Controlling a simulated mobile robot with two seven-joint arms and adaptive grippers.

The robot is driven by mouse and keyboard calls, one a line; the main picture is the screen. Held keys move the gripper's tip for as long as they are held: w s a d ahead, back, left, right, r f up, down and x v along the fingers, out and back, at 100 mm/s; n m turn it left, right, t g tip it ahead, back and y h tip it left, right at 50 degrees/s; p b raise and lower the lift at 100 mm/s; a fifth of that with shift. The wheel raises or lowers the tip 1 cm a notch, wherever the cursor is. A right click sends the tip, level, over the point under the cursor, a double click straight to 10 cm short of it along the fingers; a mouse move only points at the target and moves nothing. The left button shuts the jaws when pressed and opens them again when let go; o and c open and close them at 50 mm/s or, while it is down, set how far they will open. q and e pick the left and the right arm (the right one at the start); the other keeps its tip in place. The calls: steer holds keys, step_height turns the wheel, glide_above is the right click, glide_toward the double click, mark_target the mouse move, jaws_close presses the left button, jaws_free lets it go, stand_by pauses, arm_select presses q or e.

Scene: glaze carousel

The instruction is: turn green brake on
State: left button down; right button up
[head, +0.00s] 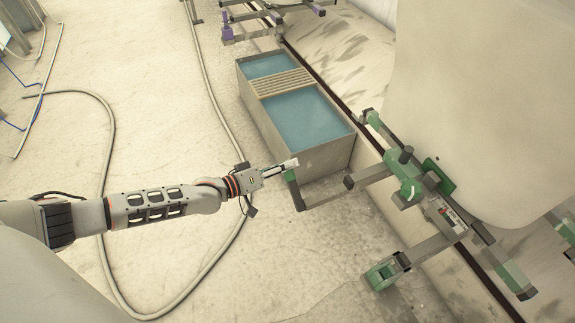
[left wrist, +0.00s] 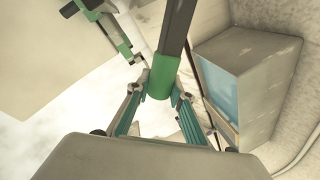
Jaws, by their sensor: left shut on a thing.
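A green carriage (head: 405,180) with grey bars hangs over the rail at the right in the head view. A dark bar reaches from it to the left and ends in an upright green grip (head: 292,180). My left gripper (head: 290,165) is at the top of this grip. In the left wrist view the grip (left wrist: 160,82) sits between the two fingers, which are shut on it. A small red and white marked plate (head: 452,219) is on the carriage; I cannot tell which part is the brake.
A grey tank with blue liquid (head: 308,115) stands just behind the grip; it also shows in the left wrist view (left wrist: 250,80). A large pale panel (head: 490,90) rises beside the carriage. Hoses (head: 235,140) lie on the floor; open floor is at left.

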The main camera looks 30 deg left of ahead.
arm_select(q)
steer(key=shift+a+f, duration=0.1)
steer(key=c, duration=1.8)
jaws_free()
steer(key=shift+o, duration=0.2)
steer(key=v, duration=1.2)
